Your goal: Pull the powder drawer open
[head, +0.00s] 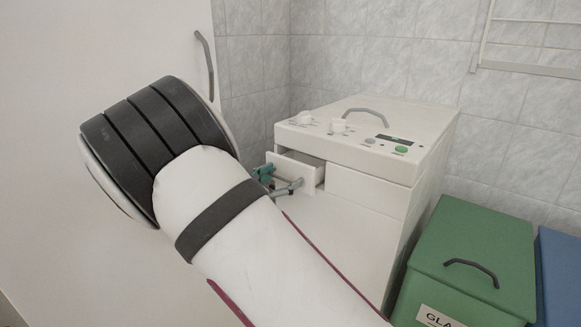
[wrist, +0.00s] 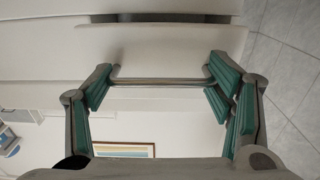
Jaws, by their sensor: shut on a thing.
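The white machine (head: 372,188) stands in the corner, with knobs, buttons and a small display on its top panel. Its powder drawer (head: 312,176) is at the upper left of the front and stands partly out from the body. In the wrist view the drawer front (wrist: 160,48) fills the upper middle, with a dark gap above it. The drawer's metal bar handle (wrist: 160,82) spans between my green-padded fingers. My gripper (head: 277,181) is at the drawer front, shut on this handle. My arm hides part of the machine's front in the head view.
A green bin (head: 474,235) with a dark handle and a partly visible label stands right of the machine. A blue bin (head: 560,262) is beside it. A white panel with a long handle (head: 206,62) is at the left. A rack (head: 530,45) hangs on the tiled wall.

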